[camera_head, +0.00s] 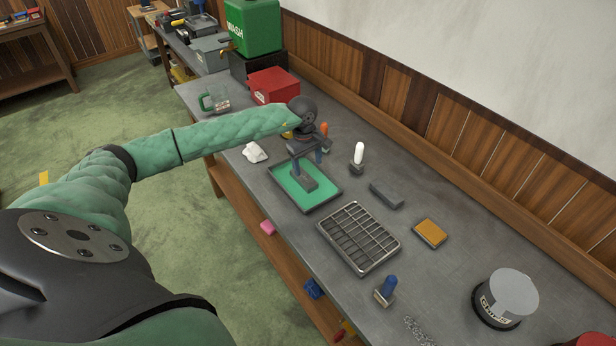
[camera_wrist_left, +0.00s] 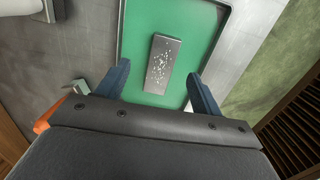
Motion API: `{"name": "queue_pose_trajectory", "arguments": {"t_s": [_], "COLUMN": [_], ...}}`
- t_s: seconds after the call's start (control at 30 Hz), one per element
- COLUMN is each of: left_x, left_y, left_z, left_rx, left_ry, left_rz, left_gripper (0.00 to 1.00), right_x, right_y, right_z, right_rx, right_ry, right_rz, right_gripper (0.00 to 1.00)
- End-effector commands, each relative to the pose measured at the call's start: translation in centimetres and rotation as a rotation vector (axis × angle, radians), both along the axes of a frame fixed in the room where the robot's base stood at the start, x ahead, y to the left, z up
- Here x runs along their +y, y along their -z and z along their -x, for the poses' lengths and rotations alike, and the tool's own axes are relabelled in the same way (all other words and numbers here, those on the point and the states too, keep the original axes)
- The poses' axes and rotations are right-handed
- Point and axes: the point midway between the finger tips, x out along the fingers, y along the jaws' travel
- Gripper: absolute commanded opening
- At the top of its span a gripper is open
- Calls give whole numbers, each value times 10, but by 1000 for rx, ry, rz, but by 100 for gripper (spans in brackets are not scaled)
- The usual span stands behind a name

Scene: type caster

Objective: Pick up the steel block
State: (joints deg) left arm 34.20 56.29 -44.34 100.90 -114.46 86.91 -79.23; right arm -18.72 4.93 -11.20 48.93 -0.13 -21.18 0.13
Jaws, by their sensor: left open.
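The steel block (camera_wrist_left: 162,63) is a grey bar with pale specks on top. It lies flat in a green tray (camera_wrist_left: 205,20), between my left gripper's fingers as seen in the left wrist view. In the head view the block (camera_head: 307,185) shows partly under the gripper, inside the tray (camera_head: 322,198). My left gripper (camera_head: 306,160) is open and empty, pointing down above the block with its blue fingers apart. I cannot tell the exact height between fingertips and block. My right gripper is not in view.
A wire rack (camera_head: 358,237) stands right of the tray. A dark grey bar (camera_head: 386,195), an orange-topped block (camera_head: 430,233), a white-topped piece (camera_head: 358,155), a blue-handled stamp (camera_head: 386,289) and a round tin (camera_head: 505,298) lie around. A red box (camera_head: 273,85) is behind.

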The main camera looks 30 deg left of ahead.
Motion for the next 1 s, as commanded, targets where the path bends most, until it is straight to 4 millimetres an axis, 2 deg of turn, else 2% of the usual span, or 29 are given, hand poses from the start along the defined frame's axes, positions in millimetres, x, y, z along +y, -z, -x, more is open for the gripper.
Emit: {"name": "queue_pose_trajectory", "arguments": {"t_s": [0.03,0.17,0.43,0.57,0.77,0.9,1.0], "left_x": [13,27,27,25,19,20,21], "left_y": [-4,-4,19,26,51,68,70], "left_z": [-1,-1,-1,-1,-4,-4,-5], "left_rx": [8,22,24,23,25,23,22], "left_ry": [7,14,14,14,13,13,14], "left_rz": [-39,-85,-86,-84,-82,-83,-84], "left_gripper": [66,66,66,66,66,66,66], "right_x": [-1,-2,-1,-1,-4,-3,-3], "right_y": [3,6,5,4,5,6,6], "right_z": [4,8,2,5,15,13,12], "right_rx": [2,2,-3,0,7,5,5], "right_ry": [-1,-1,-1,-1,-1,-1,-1], "right_rz": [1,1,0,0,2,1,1], "right_gripper": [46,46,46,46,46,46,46]}}
